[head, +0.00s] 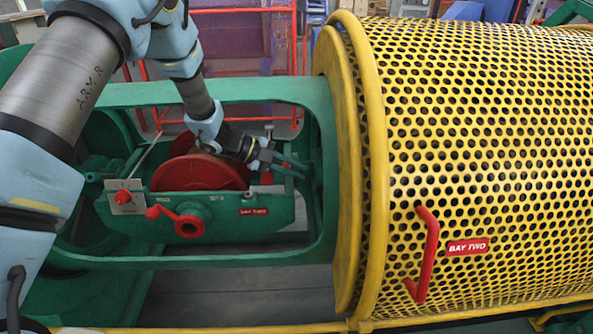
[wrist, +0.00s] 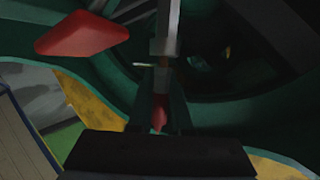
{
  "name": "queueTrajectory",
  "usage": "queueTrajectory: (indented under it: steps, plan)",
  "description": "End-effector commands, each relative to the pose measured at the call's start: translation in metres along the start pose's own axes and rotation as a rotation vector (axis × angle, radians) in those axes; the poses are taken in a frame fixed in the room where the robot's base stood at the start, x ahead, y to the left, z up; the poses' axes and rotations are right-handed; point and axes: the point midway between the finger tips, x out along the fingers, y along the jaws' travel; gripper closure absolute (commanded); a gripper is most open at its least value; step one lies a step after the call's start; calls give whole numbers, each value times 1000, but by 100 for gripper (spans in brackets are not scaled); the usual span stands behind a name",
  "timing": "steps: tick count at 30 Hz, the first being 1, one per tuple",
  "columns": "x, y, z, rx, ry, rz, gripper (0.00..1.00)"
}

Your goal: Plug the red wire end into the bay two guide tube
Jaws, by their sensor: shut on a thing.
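My gripper (head: 296,168) reaches into the green frame at the right side of the red reel (head: 198,172). In the wrist view its fingers (wrist: 160,108) are shut on a small red piece, which looks like the red wire end (wrist: 158,115). A grey bar with a block (wrist: 164,48) stands just beyond the fingertips. I cannot tell whether it is the bay two guide tube, or whether the wire end touches it. A thin pale pin (wrist: 143,65) shows beside the block. In the head view the wire end is too small to make out clearly.
A yellow perforated cover (head: 480,150) with a red handle (head: 425,255) stands at right. A red block (wrist: 82,33) hangs near the fingers.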

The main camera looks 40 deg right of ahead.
Motion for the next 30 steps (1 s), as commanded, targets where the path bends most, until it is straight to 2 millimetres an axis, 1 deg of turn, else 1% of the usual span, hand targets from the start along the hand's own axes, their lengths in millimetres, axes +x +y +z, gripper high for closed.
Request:
queueTrajectory:
  steps: [11,12,21,30]
  plan:
    - [3,0,9,1,0,0,100]
    - [3,0,9,1,0,0,82]
    - [3,0,9,0,0,0,48]
    - [1,0,9,0,-1,0,48]
